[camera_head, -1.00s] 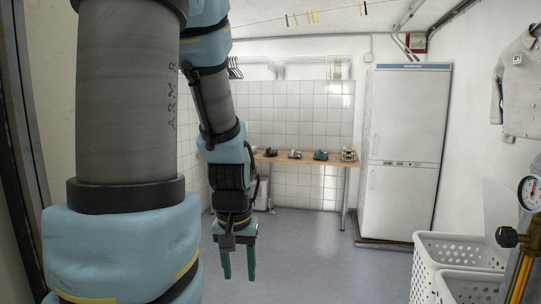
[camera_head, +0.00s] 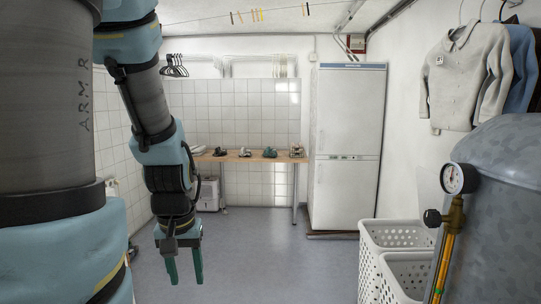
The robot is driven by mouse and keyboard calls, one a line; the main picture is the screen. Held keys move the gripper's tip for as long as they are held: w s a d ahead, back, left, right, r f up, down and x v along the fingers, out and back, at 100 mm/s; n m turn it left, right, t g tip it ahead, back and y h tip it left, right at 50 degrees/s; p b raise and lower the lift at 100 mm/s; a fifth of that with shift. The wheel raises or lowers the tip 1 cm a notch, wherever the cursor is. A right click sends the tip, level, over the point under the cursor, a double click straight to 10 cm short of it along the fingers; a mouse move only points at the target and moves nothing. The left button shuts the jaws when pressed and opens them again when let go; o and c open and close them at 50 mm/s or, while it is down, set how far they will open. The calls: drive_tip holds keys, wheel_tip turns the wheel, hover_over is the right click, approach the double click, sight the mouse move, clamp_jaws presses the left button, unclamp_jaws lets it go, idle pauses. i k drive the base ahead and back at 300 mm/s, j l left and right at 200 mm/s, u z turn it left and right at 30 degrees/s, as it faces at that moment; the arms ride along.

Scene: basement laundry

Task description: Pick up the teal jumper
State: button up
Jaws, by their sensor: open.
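I cannot pick out a clearly teal jumper in the head view. On the right wall hang a light grey buttoned cardigan (camera_head: 468,75), a blue garment (camera_head: 520,70) partly behind it, and a dark garment (camera_head: 538,70) cut off by the frame edge. My gripper (camera_head: 185,275) hangs low at centre left with its two teal fingers pointing down and apart. It is open and empty, far from the hanging clothes.
A grey tank with a gauge (camera_head: 510,180) stands close at right, below the clothes. White laundry baskets (camera_head: 395,237) stand left of it. A tall white fridge (camera_head: 345,150) and a wooden bench (camera_head: 230,157) with several small items stand at the back. The middle floor is clear.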

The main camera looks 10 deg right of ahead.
sight(268, 153)
drive_tip(key=i+l+z, duration=0.3)
drive_tip(key=i, duration=0.55)
drive_tip(key=i+z, duration=0.25)
drive_tip(key=i, duration=0.55)
drive_tip(key=i+l+u, duration=0.1)
drive_tip(key=i, duration=1.85)
drive_tip(key=i+l+u, duration=0.2)
drive_tip(key=i+u, duration=0.25)
drive_tip(key=i+l+u, duration=0.5)
drive_tip(key=i, duration=0.15)
drive_tip(key=i+l+u, duration=0.8)
drive_tip(key=l+u, duration=0.15)
drive_tip(key=l, duration=0.2)
